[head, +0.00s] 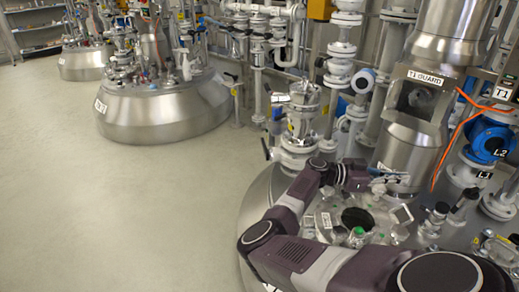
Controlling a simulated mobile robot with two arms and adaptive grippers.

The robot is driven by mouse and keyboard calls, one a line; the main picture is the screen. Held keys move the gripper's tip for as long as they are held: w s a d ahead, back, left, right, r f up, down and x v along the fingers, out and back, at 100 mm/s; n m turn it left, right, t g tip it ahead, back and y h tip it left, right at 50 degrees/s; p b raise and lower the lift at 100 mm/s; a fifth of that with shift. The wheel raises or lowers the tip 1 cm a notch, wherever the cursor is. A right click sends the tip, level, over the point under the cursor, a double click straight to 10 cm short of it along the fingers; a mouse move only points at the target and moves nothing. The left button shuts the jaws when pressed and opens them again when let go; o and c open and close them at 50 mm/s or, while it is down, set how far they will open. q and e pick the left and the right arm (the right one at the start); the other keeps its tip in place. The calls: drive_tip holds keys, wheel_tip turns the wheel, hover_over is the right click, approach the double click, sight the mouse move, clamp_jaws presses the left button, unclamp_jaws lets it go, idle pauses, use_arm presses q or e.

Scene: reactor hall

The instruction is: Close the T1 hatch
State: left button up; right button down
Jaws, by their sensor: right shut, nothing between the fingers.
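The T1 reactor top (262,205) is a rounded steel dome at the lower right. A dark round opening (357,218) shows in it, with clear and green-tipped fittings around its rim. I cannot tell which part is the hatch lid; a small pale-framed piece (401,214) stands at the right of the opening. My right arm reaches in from the bottom right and bends back over the dome. My right gripper (388,180) is shut and empty, just above and behind the opening, pointing right. I cannot tell whether it touches anything. My left gripper is not in view.
A steel column labelled T1 GUARD (409,133) rises behind the gripper. Orange cables (441,150) and a blue valve (487,138) are to its right. White flanged pipes (298,150) stand left of it. Another steel vessel (160,112) is farther back. The floor (110,210) at left is clear.

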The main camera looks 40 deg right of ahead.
sight(404, 205)
drive_tip(key=s+d+f+t+y+p, duration=0.1)
drive_tip(key=f, duration=0.2)
drive_tip(key=s+d+f+t+y+p, duration=0.1)
drive_tip(key=f+p, duration=0.1)
drive_tip(key=f, duration=0.2)
drive_tip(key=s+d+f+t+y+p, duration=0.1)
drive_tip(key=d+f+p, duration=0.1)
drive_tip(key=f, duration=0.2)
drive_tip(key=shift+s+d+f, duration=0.1)
drive_tip(key=shift+s+f, duration=0.05)
drive_tip(key=shift+s, duration=0.2)
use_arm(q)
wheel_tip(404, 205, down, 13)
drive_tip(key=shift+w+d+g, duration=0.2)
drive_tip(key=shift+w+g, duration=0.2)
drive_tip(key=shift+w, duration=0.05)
use_arm(e)
drive_tip(key=shift+f, duration=0.2)
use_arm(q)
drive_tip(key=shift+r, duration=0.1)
use_arm(e)
drive_tip(key=shift+a+f, duration=0.1)
drive_tip(key=shift+a, duration=0.1)
drive_tip(key=shift+w+a+y, duration=0.3)
drive_tip(key=shift+w, duration=0.05)
drive_tip(key=r+v, duration=0.1)
drive_tip(key=v, duration=1)
drive_tip(key=shift+d, duration=0.1)
